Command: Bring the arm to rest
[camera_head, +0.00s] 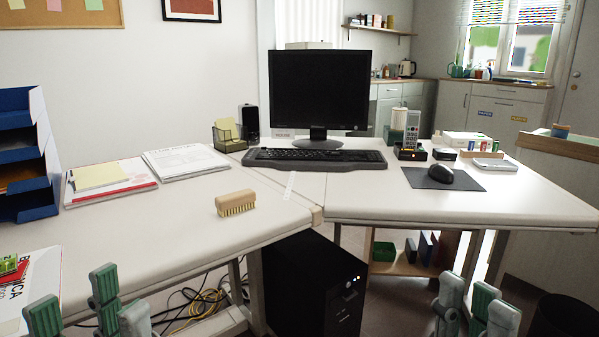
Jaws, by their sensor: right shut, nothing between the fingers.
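My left gripper (92,310) shows at the bottom left of the head view, in front of the desk's near edge. Its green-padded fingers point up, and the frame cuts off its lower part. I cannot tell how far its fingers are apart. My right gripper (474,310) shows at the bottom right, in front of and below the right part of the desk. It is shut with nothing in it and is apart from the desk and its objects. Both arms are out of frame.
The desk (300,212) carries a brush (236,204), a keyboard (314,159), a monitor (320,90), a mouse (441,173) and papers (185,161). A blue letter tray (40,150) stands at the left. A black computer tower (312,285) stands under the desk, and a dark bin (566,318) at the lower right.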

